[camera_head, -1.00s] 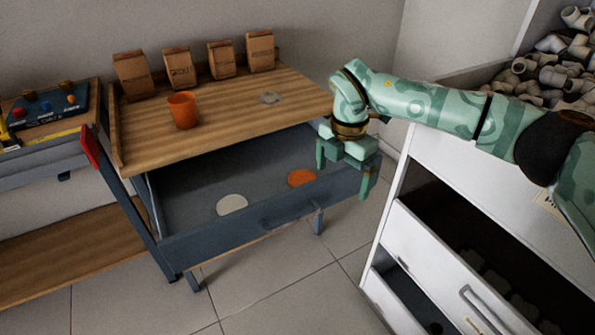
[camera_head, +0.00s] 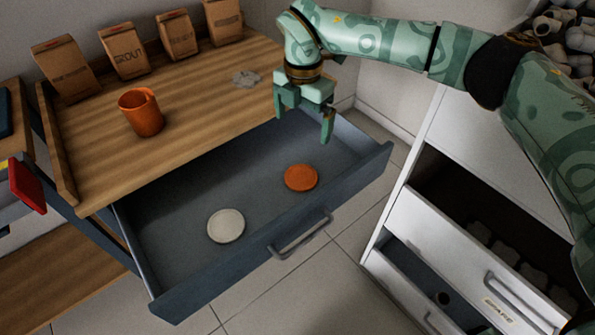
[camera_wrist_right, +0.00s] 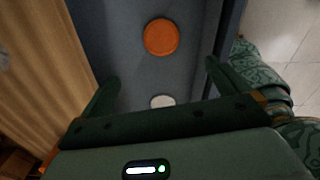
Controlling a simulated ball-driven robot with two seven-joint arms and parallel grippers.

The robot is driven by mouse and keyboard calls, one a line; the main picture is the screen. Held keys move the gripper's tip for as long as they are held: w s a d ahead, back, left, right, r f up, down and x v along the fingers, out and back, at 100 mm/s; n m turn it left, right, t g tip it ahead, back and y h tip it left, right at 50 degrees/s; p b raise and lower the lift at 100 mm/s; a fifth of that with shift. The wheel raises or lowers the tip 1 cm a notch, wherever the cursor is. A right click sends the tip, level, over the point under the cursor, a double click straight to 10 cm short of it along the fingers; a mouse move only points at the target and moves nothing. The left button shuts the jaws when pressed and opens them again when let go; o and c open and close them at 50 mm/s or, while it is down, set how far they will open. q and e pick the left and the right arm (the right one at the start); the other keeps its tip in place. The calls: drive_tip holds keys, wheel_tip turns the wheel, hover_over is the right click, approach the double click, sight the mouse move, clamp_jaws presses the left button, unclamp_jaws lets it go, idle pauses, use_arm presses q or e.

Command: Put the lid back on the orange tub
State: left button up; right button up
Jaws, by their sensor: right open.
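The orange tub (camera_head: 141,112) stands open on the wooden bench top, left of the drawer. An orange lid (camera_head: 300,177) lies flat in the open drawer, towards its right end. A white lid (camera_head: 226,225) lies in the same drawer, to the left of the orange one. My right gripper (camera_head: 302,124) is open and empty above the drawer's back right part, pointing down. In the right wrist view, the orange lid (camera_wrist_right: 161,37) shows ahead between the fingers, and the white lid (camera_wrist_right: 161,101) is partly hidden by the gripper body. My left gripper is not in view.
The open grey drawer (camera_head: 175,294) has a front wall with a handle. Several paper bags (camera_head: 124,52) stand along the bench's back, with a crumpled grey piece (camera_head: 246,78) near its right end. A white cabinet (camera_head: 465,137) with open drawers stands at right.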

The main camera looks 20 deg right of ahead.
drive_tip(key=b, duration=0.5)
hover_over(302, 175)
wheel_tip(302, 175, down, 11)
drive_tip(key=shift+f, duration=0.15)
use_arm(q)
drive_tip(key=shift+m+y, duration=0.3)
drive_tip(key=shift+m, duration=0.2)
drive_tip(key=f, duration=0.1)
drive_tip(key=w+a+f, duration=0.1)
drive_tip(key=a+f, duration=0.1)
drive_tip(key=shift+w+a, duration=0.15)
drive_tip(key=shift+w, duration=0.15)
use_arm(e)
wheel_tip(302, 175, down, 2)
drive_tip(key=shift+f+b, duration=0.15)
drive_tip(key=shift+b, duration=0.65)
wheel_tip(302, 175, down, 3)
drive_tip(key=shift+r+b, duration=0.15)
drive_tip(key=shift+b, duration=0.75)
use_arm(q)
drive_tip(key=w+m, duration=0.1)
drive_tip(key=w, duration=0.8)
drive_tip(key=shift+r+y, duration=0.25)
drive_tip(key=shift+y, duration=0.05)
